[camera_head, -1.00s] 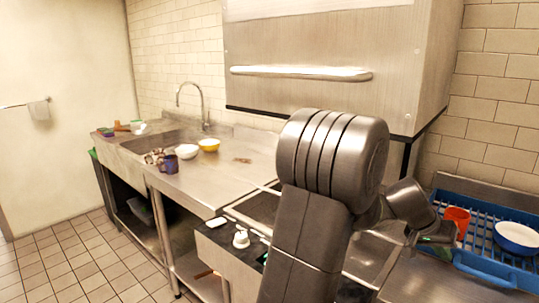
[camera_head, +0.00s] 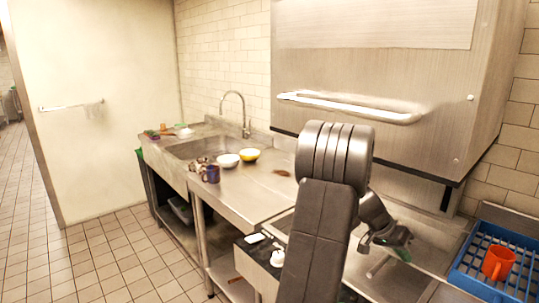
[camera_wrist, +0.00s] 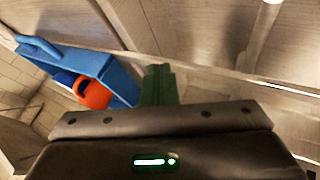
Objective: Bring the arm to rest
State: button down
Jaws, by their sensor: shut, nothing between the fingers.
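My arm rises in the middle of the head view and bends down to the right. My gripper (camera_head: 405,252) hangs at its end over the steel worktop (camera_head: 386,281). In the wrist view the green fingers of my gripper (camera_wrist: 158,84) are together, with nothing between them. In the head view the arm hides part of the worktop behind it.
A blue rack (camera_head: 466,284) with an orange mug (camera_head: 498,263) stands at the right. Left are a sink (camera_head: 190,150), a white bowl (camera_head: 228,161), a yellow bowl (camera_head: 249,155) and a dark blue mug (camera_head: 211,174). The tiled floor (camera_head: 95,255) at left is clear.

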jog(key=w+a+r, duration=0.2)
jog(key=w+a, duration=0.3)
jog(key=a, duration=0.2)
jog(key=shift+w+r+b, duration=0.25)
jog(key=shift+b, duration=0.1)
